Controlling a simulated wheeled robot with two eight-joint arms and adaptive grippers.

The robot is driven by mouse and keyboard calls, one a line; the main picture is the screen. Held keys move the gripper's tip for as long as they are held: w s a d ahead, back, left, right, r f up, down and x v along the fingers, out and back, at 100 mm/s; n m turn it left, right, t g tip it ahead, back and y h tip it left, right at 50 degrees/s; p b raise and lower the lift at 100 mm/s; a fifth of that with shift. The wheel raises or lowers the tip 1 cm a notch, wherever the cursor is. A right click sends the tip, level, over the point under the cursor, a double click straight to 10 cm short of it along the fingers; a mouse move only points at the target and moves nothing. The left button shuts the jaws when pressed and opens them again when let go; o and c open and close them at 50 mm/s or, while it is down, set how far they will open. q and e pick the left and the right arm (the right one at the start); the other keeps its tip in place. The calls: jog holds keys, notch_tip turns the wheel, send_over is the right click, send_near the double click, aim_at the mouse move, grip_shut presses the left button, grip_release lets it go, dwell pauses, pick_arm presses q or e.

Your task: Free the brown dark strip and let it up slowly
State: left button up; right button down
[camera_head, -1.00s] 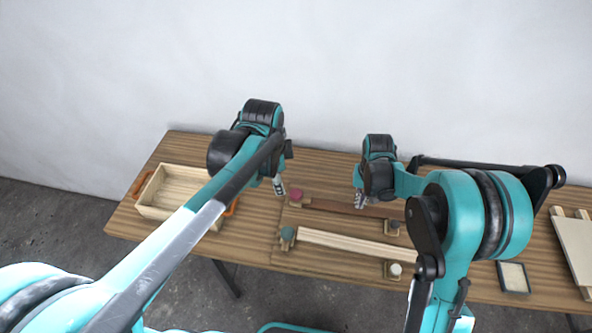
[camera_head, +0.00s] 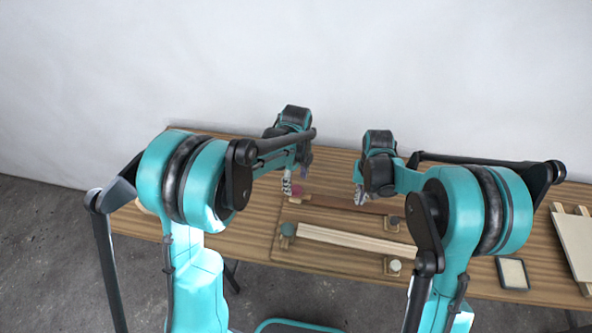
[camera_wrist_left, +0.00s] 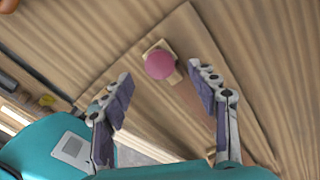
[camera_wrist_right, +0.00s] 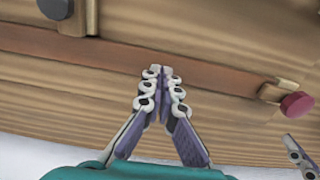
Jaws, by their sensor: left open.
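The dark brown strip (camera_head: 345,204) lies along the table in the head view, and it also crosses the right wrist view (camera_wrist_right: 215,75). At its left end is a clamp with a pink-red knob (camera_wrist_right: 297,104). My left gripper (camera_head: 290,187) is open above this knob. In the left wrist view, its spread fingers stand on either side of the pink knob (camera_wrist_left: 160,65), apart from it. My right gripper (camera_wrist_right: 160,73) is shut, its fingertips at the strip's edge part way along. I cannot tell whether they touch it.
A dark-rimmed tray (camera_head: 513,274) and pale boards (camera_head: 577,245) lie at the right. My left arm covers most of the table's left side.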

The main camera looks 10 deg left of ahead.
aim_at(296, 189)
pick_arm(q)
jog(key=shift+f, duration=2.7)
jog(key=c, duration=1.2)
pick_arm(e)
jog(key=shift+f, duration=0.2)
jog(key=shift+f, duration=0.55)
